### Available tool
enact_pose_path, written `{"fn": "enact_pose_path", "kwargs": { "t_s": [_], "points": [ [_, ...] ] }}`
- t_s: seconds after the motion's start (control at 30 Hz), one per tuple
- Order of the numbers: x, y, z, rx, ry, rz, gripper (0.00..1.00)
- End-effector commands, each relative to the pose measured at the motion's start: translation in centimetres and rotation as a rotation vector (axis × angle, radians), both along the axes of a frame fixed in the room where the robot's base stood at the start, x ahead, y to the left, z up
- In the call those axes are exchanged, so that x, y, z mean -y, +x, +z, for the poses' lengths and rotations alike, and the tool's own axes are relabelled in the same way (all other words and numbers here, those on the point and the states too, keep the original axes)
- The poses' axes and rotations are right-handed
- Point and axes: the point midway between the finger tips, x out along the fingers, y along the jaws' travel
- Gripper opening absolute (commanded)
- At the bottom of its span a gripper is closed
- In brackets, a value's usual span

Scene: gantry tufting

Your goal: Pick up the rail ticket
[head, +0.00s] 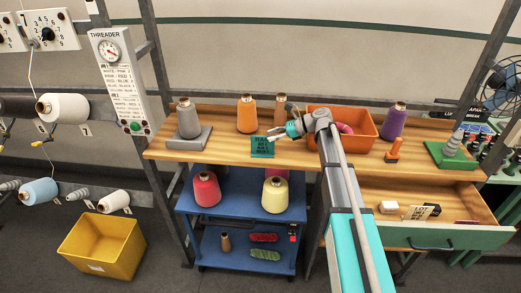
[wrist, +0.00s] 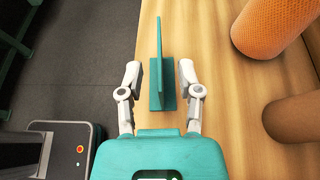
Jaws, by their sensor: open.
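The rail ticket (head: 262,149) is a small teal card with dark lettering, standing at the front edge of the wooden bench. In the wrist view the ticket (wrist: 160,92) is seen from above as a thin upright plate on a teal foot. My gripper (head: 275,137) is open beside it in the head view. In the wrist view the two pale fingers of my gripper (wrist: 159,72) are on either side of the ticket, with a gap at each side. The ticket is not held.
An orange cone (head: 246,115) and a brown cone (head: 280,108) stand behind the ticket. A grey cone (head: 188,120) stands left, an orange bin (head: 365,125) right. Below are a blue cart (head: 235,223) and an open drawer (head: 440,238).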

Motion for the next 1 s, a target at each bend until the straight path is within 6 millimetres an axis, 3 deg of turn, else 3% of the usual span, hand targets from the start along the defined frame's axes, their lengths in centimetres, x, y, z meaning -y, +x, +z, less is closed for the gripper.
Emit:
{"fn": "enact_pose_path", "kwargs": {
  "t_s": [0.4, 0.97, 1.0],
  "points": [
    [-3.6, -0.1, -1.9, 0.001, 0.0, -0.001, 0.46],
    [-3.7, -0.1, -1.9, 0.001, 0.0, -0.001, 0.46],
    [-3.7, -0.1, -1.9, 0.001, 0.0, -0.001, 0.42]
  ]
}}
